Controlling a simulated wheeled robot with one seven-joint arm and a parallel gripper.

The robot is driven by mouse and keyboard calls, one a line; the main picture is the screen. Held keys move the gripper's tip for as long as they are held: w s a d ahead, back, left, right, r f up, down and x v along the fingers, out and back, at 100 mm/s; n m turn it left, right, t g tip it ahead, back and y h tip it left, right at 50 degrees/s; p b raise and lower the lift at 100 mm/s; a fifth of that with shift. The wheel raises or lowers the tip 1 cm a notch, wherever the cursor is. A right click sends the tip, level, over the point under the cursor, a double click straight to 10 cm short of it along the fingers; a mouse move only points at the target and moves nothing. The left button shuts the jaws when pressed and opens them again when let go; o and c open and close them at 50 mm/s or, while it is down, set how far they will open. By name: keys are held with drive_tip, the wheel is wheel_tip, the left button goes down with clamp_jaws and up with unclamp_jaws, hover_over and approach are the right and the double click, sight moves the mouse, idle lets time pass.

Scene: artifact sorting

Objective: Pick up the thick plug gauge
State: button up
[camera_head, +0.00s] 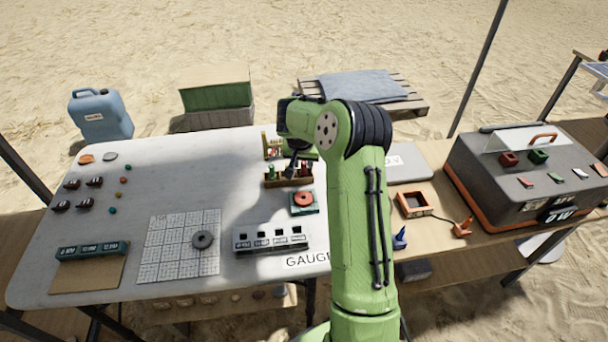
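A small wooden rack (274,183) stands near the right end of the white table, just left of my arm. Small upright green and red pieces stand in it; they look like plug gauges, but I cannot tell which is the thick one. My gripper (290,172) is at this rack, pointing down from the green arm. It is small, dark and partly hidden, so I cannot see whether its fingers are open or touch a gauge.
Behind the rack is another holder (268,148) with small coloured parts. In front lie a green block with an orange disc (304,199) and a grey slotted block (270,239). The table's back middle is clear.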

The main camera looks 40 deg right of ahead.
drive_tip(key=shift+x, duration=1.2)
drive_tip(key=shift+a+r, duration=0.1)
clamp_jaws()
drive_tip(key=shift+r, duration=0.1)
